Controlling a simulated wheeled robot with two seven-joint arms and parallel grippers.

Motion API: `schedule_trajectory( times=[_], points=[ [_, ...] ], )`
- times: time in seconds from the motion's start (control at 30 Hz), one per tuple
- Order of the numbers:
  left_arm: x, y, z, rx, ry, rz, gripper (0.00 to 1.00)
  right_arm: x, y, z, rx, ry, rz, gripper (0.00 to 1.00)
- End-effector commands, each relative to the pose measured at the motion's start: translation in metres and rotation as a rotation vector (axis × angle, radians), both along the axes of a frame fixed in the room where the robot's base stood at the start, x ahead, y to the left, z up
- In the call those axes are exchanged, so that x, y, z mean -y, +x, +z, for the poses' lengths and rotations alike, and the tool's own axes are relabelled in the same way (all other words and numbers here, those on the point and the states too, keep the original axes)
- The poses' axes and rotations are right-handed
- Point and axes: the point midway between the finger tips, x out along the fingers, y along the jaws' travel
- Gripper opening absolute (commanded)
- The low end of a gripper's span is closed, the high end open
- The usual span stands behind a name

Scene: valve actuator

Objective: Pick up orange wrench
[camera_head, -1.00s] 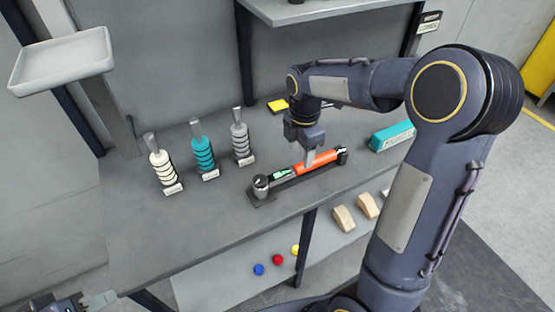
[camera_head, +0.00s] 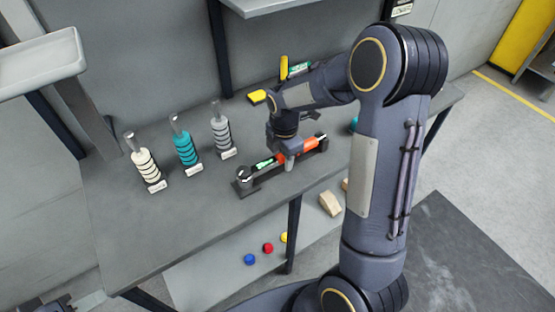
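The orange wrench (camera_head: 311,147) lies along a dark holder (camera_head: 272,175) on the grey workbench, with a green-and-white label at its left part. My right gripper (camera_head: 289,161) points down at the middle of the wrench. One finger shows in front of the orange body and hides part of it; the other finger is hidden, so I cannot tell whether it is open or closed on it. My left gripper (camera_head: 88,301) shows only partly at the bottom left edge, away from the bench objects, its finger gap unclear.
White (camera_head: 146,163), teal (camera_head: 186,148) and grey (camera_head: 221,132) ringed tools stand left of the holder. Yellow-handled items lie behind my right arm. A lower shelf holds blue (camera_head: 249,259) and red (camera_head: 267,248) knobs and a wooden block (camera_head: 330,204). The bench's left front is clear.

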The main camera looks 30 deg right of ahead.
Motion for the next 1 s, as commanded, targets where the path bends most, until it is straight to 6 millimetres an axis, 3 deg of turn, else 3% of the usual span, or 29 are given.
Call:
schedule_trajectory(
  times=[0.03, 0.27, 0.67, 0.87, 1.0],
  points=[
    [0.0, 0.0, 0.0, 0.0, 0.0, 0.0, 0.36, 0.0, 0.0, 0.0, 0.0, 0.0, 0.0, 0.28],
    [0.0, 0.0, 0.0, 0.0, 0.0, 0.0, 0.36, 0.0, 0.0, 0.0, 0.0, 0.0, 0.0, 0.0],
    [0.0, 0.0, -0.002, 0.0, 0.0, 0.0, 0.36, 0.0, 0.001, 0.007, 0.004, 0.0, 0.0, 0.0],
    [0.0, 0.0, -0.011, 0.0, 0.0, 0.0, 0.36, 0.0, 0.002, 0.034, 0.009, 0.0, -0.001, 0.0],
    [0.0, 0.0, -0.014, 0.0, 0.0, 0.0, 0.36, -0.001, -0.025, 0.064, 0.011, 0.0, 0.0, 0.0]
  ],
)
